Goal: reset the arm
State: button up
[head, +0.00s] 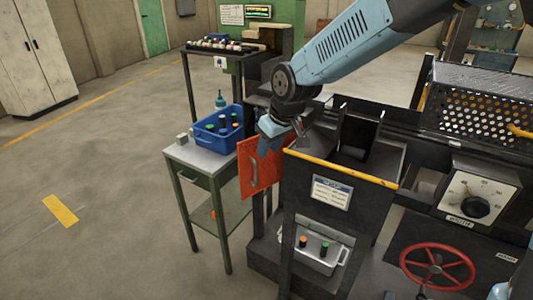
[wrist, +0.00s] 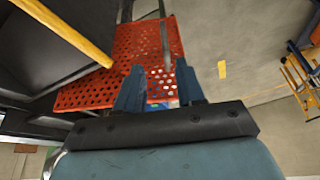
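My blue arm reaches in from the upper right of the head view, bent down at a dark joint. My gripper (head: 268,141) hangs beside the top of an orange-red panel with a handle (head: 262,172), at the left end of the dark machine. In the wrist view my gripper (wrist: 159,88) shows two blue fingers spread apart with nothing held between them. The perforated orange panel (wrist: 92,92) lies behind the fingers there. I cannot tell whether the fingers touch it.
A blue crate (head: 203,137) with several capped cylinders stands on a small side table (head: 188,156). A yellow-edged chute (head: 340,168) is right of my gripper. A red handwheel (head: 438,286) is at right. Floor at left is clear.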

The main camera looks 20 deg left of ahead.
jog(key=shift+r, duration=0.15)
dwell(0.3)
jog(key=d+r+m+t+h, duration=0.1)
jog(key=d+r+m, duration=0.3)
jog(key=d, duration=0.8)
jog(key=d+r+m+t+h, duration=0.15)
jog(key=d+r, duration=0.45)
jog(key=d, duration=0.6)
jog(key=s+d+r+m, duration=0.1)
jog(key=s+d+m, duration=0.2)
jog(key=s+d, duration=0.4)
jog(key=s+d+r+m+h, duration=0.1)
jog(key=s+d+m, duration=0.2)
jog(key=s+d, duration=0.5)
jog(key=d+t, duration=0.1)
jog(key=d, duration=0.3)
jog(key=shift+d+r+m, duration=0.2)
jog(key=shift+m, duration=0.15)
jog(key=shift+h, duration=0.25)
